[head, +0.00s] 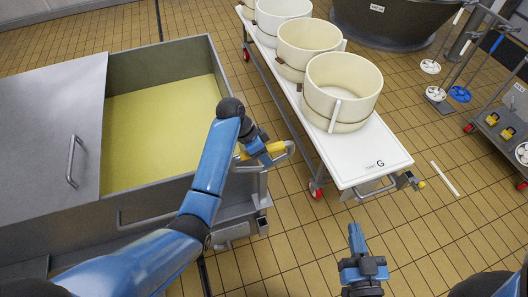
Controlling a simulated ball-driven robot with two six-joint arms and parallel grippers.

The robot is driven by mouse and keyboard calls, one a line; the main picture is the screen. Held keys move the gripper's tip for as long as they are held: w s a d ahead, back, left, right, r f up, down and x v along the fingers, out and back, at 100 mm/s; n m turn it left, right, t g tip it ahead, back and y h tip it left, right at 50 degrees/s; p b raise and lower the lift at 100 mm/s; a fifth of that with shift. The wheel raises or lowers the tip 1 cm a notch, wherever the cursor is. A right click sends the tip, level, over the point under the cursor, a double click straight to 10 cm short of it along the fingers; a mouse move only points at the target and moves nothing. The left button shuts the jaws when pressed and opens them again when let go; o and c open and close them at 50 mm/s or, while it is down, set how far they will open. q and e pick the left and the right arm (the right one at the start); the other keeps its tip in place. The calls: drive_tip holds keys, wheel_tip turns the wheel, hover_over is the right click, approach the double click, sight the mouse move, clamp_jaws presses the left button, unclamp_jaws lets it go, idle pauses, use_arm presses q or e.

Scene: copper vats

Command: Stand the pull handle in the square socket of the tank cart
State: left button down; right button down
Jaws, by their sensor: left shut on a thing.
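My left gripper (268,152) is at the right edge of the steel tank cart (150,212). It is shut on the pull handle (289,149), of which a grey bent bar and yellow parts show around the fingers. The rest of the handle is hidden behind the gripper and arm. A small fitting (262,224) sits low on the cart's right corner, below the gripper; I cannot tell whether it is the square socket. My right gripper (358,250) is over the floor at the lower middle, apart from the handle; its jaw opening is unclear.
The tank holds a yellow mass (160,125), partly covered by a grey lid (62,130). A white wheeled table (360,155) carries several cream tubs (343,85). Tiled floor lies free between cart and table. A grey trolley (505,125) stands at far right.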

sight(264, 168)
use_arm(q)
drive_tip(key=shift+f, duration=0.75)
drive_tip(key=shift+f+b, duration=0.85)
drive_tip(key=shift+f, duration=0.5)
drive_tip(key=shift+f+b, duration=0.85)
drive_tip(key=shift+f, duration=0.05)
drive_tip(key=shift+s+f, duration=0.1)
drive_tip(key=shift+f, duration=0.4)
drive_tip(key=shift+f+b, duration=2.85)
drive_tip(key=shift+f, duration=1)
